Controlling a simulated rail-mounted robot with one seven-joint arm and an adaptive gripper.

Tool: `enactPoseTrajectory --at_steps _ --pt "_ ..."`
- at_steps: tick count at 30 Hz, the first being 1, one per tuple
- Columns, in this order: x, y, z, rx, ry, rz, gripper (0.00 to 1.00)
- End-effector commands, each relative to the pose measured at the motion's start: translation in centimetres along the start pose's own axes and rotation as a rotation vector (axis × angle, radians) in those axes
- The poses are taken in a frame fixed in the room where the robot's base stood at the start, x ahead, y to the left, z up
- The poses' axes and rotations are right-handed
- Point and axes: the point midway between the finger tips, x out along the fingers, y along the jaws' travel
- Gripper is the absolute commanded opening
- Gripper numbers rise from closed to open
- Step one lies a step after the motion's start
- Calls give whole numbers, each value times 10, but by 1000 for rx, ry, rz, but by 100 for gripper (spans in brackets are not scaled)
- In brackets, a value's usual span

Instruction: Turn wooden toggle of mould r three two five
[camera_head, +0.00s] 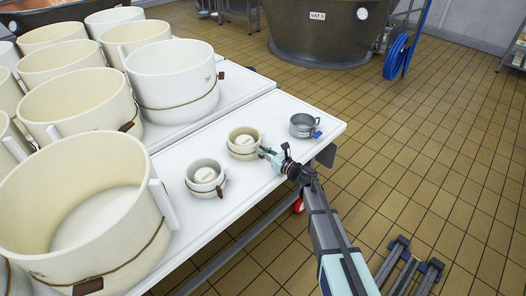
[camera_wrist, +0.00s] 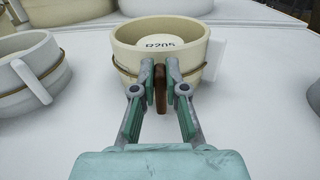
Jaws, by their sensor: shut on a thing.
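A small cream mould (camera_head: 243,136) stands on the white table, and it fills the top middle of the wrist view (camera_wrist: 125,55). The label inside it starts with R and ends in 5; the middle digits are blurred and partly hidden. A cord runs around its outside to a brown wooden toggle (camera_wrist: 160,88) on the near side. My gripper (camera_head: 265,152) is at the mould's right side in the head view. In the wrist view, its fingers (camera_wrist: 160,85) are shut on the toggle, close against the mould wall. The fingers hide part of the toggle.
A second small mould (camera_head: 205,172) stands close by, at the left in the wrist view. A grey pot (camera_head: 304,126) with a blue part stands near the table's right corner. Large cream moulds (camera_head: 80,95) crowd the left. Bare tabletop (camera_head: 265,112) lies between the small vessels.

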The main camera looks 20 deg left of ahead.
Motion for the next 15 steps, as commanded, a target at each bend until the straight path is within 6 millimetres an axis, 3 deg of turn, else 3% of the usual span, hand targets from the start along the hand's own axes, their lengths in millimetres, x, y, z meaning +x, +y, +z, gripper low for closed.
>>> enactPoseTrajectory --at_steps 15 --pt "-1 4 -5 -163 -2 0 0"
